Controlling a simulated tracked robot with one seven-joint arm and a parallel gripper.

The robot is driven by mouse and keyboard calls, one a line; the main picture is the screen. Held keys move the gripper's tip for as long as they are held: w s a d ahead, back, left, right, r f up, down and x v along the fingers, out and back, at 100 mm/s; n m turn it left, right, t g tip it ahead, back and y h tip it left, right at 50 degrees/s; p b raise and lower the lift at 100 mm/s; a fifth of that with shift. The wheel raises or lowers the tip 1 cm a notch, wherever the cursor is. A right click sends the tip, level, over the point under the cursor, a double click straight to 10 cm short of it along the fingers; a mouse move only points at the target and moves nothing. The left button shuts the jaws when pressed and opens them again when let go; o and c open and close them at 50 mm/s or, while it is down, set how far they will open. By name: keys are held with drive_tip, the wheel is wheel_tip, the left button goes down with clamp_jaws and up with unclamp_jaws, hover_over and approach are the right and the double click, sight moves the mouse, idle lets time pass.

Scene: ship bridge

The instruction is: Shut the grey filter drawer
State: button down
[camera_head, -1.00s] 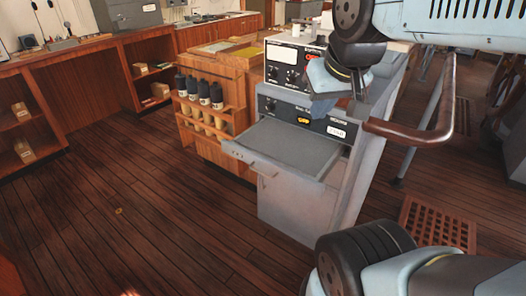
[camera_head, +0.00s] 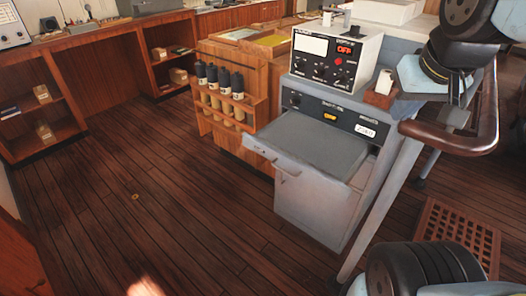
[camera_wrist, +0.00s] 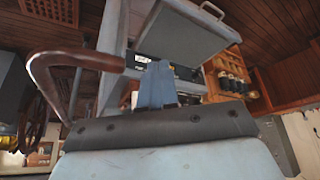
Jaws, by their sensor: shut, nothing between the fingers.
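The grey filter drawer (camera_head: 312,140) sticks out of the grey cabinet (camera_head: 318,208) towards the lower left, clearly open. Its front has a small handle (camera_head: 287,171). In the wrist view, which looks upside down, the drawer (camera_wrist: 184,32) shows at the top. My gripper (camera_wrist: 158,68) is shut and empty in the wrist view, its blue fingers pointing towards the cabinet. It appears apart from the drawer. In the head view my arm is at the upper right, and the fingertips are not clearly visible there.
A curved brown handrail (camera_head: 452,140) stands right of the cabinet. An instrument box (camera_head: 334,58) reading OFF sits above the drawer. A wooden rack with dark bottles (camera_head: 223,80) stands left of it. The plank floor (camera_head: 150,190) in front is clear. A wooden grating (camera_head: 455,235) lies right.

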drive_tip(key=w+a+f+n+g+h, duration=0.3)
drive_tip(key=w+a+f+n+h, duration=0.5)
drive_tip(key=w+a+f+n, duration=0.45)
drive_tip(key=n+t, duration=0.9)
drive_tip(key=n, duration=0.7)
approach(270, 156)
drive_tip(key=shift+h, duration=0.5)
drive_tip(key=x, duration=0.5)
drive_tip(key=shift+a+f, duration=0.1)
drive_tip(key=shift+f, duration=0.35)
drive_tip(key=shift+w+d, duration=0.4)
drive_tip(key=shift+w, duration=0.2)
